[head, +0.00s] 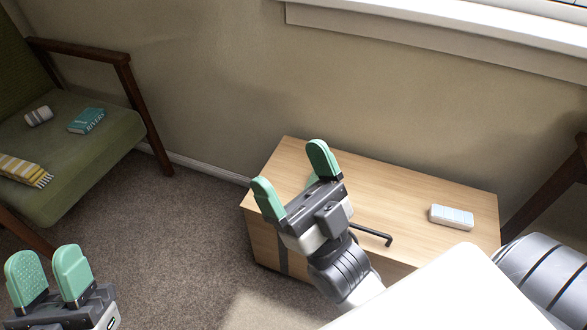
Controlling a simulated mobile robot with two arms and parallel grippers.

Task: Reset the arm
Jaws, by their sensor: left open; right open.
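My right gripper (296,172) is raised in front of the wooden cabinet (410,185), its green fingers apart and nothing between them. It hides part of the cabinet's top and front. My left gripper (48,278) is at the lower left, over the carpet, with its two green fingers apart and empty. The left arm behind it is mostly out of the frame.
A white and light blue box-like item (451,217) lies on the cabinet's top at the right. A green armchair (95,150) at the left holds a teal book (86,121), a small roll (39,116) and a yellow striped cloth (22,170). Carpet (180,235) between them is clear.

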